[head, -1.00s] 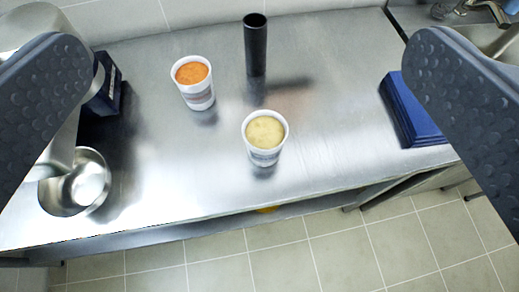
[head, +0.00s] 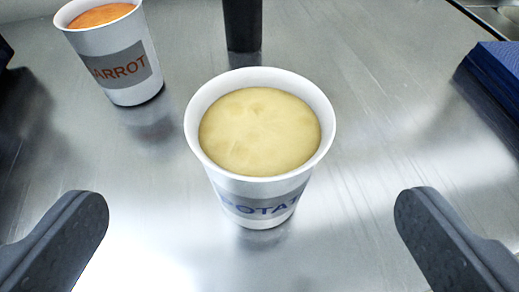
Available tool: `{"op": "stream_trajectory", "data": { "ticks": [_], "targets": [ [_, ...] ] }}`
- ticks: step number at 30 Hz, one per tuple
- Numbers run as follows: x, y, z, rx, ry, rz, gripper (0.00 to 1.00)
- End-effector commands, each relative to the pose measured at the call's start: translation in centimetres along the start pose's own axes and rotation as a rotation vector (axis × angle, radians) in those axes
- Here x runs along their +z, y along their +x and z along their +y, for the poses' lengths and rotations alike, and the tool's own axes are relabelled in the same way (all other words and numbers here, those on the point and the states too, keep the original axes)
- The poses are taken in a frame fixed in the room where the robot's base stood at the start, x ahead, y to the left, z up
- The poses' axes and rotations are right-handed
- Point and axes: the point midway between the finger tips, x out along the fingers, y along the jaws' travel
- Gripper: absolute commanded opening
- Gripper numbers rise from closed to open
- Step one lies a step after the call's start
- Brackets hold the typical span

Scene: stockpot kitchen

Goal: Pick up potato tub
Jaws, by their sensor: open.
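The potato tub (head: 262,190) is a white cup with a grey label reading "POTAT…" and pale yellow contents. It stands upright on the steel counter in the middle of the head view. My gripper (head: 252,225) is open, with one dark textured finger at the lower left and one at the lower right. The tub lies between and slightly beyond the fingertips, with clear gaps on both sides. Neither finger touches it.
A carrot tub (head: 118,62) with orange contents stands behind and left of the potato tub. A dark cylinder (head: 242,22) stands behind it. A dark blue stack (head: 497,85) lies at the right edge. The steel counter (head: 375,130) is clear around the potato tub.

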Motion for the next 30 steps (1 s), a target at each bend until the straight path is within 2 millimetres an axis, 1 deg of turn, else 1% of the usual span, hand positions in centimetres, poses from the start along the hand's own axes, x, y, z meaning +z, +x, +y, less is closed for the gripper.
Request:
{"op": "stream_trajectory", "data": {
  "ticks": [3, 9, 12, 17, 20, 27, 30],
  "targets": [
    [0.3, 1.8, 0.0, -0.001, 0.001, -0.003, 1.0],
    [0.1, 4.3, 0.0, 0.0, 0.0, 0.001, 1.0],
    [0.2, 5.1, 0.0, 0.0, -0.001, -0.002, 1.0],
    [0.2, 5.7, 0.0, -0.001, -0.001, -0.002, 1.0],
    [0.3, 6.4, 0.1, -0.001, 0.0, -0.002, 1.0],
    [0.6, 9.3, 0.3, -0.002, 0.0, -0.004, 1.0],
    [0.4, 10.2, 0.4, 0.0, 0.0, -0.001, 1.0]
  ]
}}
